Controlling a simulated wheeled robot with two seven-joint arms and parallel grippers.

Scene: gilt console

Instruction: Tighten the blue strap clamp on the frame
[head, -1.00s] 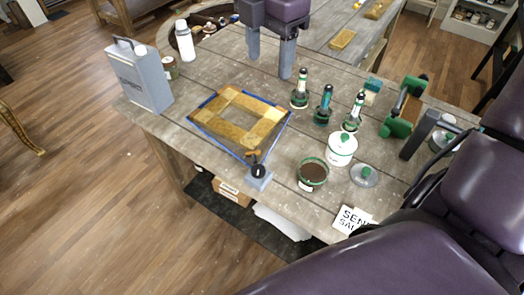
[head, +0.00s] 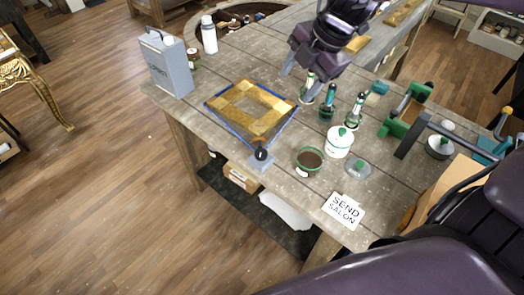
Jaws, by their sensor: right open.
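The gilt frame (head: 222,104) lies flat on the grey wooden bench (head: 215,150). The blue strap (head: 224,122) runs around its outer edge. The strap's clamp, a grey-blue block with a black knob (head: 261,154), sits at the frame's near corner. My right gripper (head: 298,78) is open and empty, above the bench beyond the frame's far right corner. It is tilted, fingers pointing down and left, apart from the clamp. It partly covers a green-labelled bottle behind it. My left gripper is not in view.
A grey canister (head: 167,68) stands left of the frame. Bottles (head: 327,105), a white pot (head: 339,142), a brown-filled bowl (head: 308,160) and a lid (head: 357,169) stand to the right. A lettered card (head: 343,210) lies at the front.

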